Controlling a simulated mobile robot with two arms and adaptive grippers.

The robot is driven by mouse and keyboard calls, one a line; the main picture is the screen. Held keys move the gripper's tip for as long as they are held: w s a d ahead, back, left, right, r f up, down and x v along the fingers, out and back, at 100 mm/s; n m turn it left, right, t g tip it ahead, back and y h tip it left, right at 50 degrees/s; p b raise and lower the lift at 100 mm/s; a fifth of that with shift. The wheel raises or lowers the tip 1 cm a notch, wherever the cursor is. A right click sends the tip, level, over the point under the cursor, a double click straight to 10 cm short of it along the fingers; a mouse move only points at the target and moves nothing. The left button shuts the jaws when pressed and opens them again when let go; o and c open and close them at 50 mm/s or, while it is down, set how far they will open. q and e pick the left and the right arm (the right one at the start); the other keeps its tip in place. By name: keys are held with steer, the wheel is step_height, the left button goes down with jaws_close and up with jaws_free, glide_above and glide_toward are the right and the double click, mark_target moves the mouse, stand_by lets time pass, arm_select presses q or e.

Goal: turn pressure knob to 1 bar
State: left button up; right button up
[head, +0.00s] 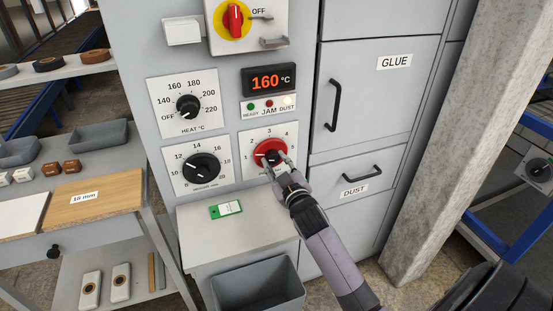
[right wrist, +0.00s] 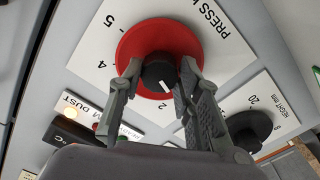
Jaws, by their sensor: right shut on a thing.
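The pressure knob, a red disc with a black centre (head: 261,147), sits on a white dial plate (head: 250,137) numbered 1 to 5, low on the grey machine. My right gripper (head: 273,160) reaches it from below right, fingers on either side of the black centre. In the right wrist view the red disc (right wrist: 142,40) is large, and my right gripper (right wrist: 161,75) is shut on the black centre. The fingers partly hide the scale. My left gripper is not in view.
The height knob (head: 201,168) is close on the left, the heat knob (head: 187,106) above it. A display (head: 268,80) reads 160 °C. A grey ledge (head: 235,238) with a green-edged card juts out below. A concrete pillar (head: 450,130) stands to the right.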

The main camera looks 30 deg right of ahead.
steer(key=shift+n+p, duration=0.55)
steer(key=shift+n, duration=1.05)
steer(key=o, duration=1.1)
steer(key=shift+o, duration=0.2)
